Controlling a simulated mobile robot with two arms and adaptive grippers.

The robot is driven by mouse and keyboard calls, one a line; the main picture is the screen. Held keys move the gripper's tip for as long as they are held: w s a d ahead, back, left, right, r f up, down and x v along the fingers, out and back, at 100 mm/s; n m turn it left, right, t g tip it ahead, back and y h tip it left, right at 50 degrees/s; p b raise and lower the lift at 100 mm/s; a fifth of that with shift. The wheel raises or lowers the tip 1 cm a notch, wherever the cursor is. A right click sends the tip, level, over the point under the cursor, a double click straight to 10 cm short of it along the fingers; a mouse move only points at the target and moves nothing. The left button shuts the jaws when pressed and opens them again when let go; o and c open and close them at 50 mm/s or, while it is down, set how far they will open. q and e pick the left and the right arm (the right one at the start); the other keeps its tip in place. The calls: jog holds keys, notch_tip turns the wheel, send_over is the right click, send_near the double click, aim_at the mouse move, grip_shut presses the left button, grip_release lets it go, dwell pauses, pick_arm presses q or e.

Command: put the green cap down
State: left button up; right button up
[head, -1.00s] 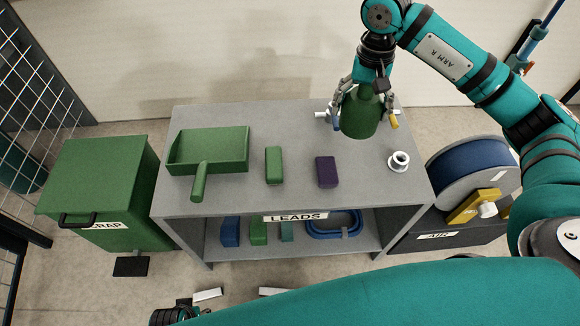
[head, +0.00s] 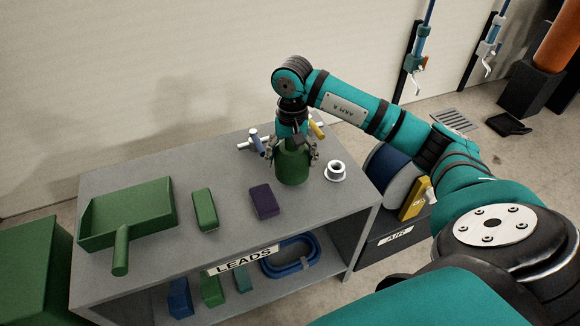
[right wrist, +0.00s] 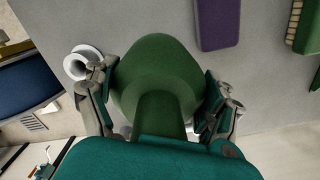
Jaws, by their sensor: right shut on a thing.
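The green cap (head: 293,168) is a rounded dark green piece, held upright over the right part of the grey bench top. My right gripper (head: 292,152) is shut on it from above, with a finger on each side. In the right wrist view the cap (right wrist: 160,75) fills the middle between the two fingers. Its underside is at or just above the bench top; I cannot tell whether it touches. My left gripper is not in view.
On the bench (head: 150,260), a white flanged ring (head: 335,170) stands close right of the cap. A purple block (head: 265,201) lies to its left, then a green block (head: 205,210) and a green dustpan (head: 130,215). A fitting with a blue handle (head: 256,141) is behind.

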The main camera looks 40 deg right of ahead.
notch_tip(320, 180, down, 3)
jog(key=shift+f, duration=0.15)
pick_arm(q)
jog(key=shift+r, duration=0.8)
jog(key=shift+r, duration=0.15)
pick_arm(e)
jog(key=shift+f+b, duration=0.1)
jog(key=shift+b, duration=0.2)
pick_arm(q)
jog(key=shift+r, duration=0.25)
pick_arm(e)
jog(key=o, duration=1.3)
jog(key=shift+c, duration=0.2)
